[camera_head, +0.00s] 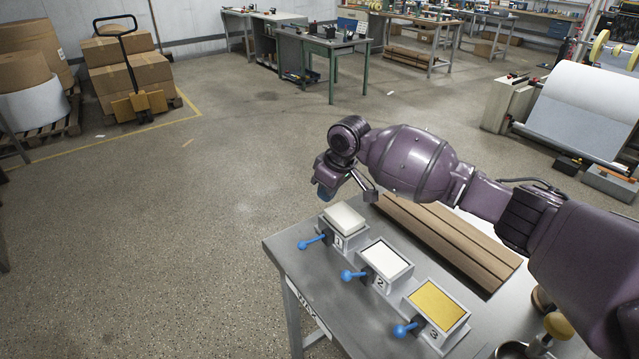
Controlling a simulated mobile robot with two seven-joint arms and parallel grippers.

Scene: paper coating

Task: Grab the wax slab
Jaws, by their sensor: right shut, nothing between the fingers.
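Several numbered grey stands sit in a row on the metal table (300,262). Stand 1 (349,241) carries a thick, pale cream slab (344,217), which looks like the wax slab. Stand 2 (380,283) has a flat white top, and stand 3 (438,334) a flat yellow one (437,304). My right gripper (326,191) hangs above and slightly left of the cream slab, apart from it. It is shut and empty, with its fingertips small and partly hidden. My left gripper is out of view.
Blue-knobbed levers (352,275) stick out at the left of the stands. A brown slatted wooden board (450,240) lies behind them, partly under my right arm. A small pot (511,350) stands at the front right. Floor left of the table is clear.

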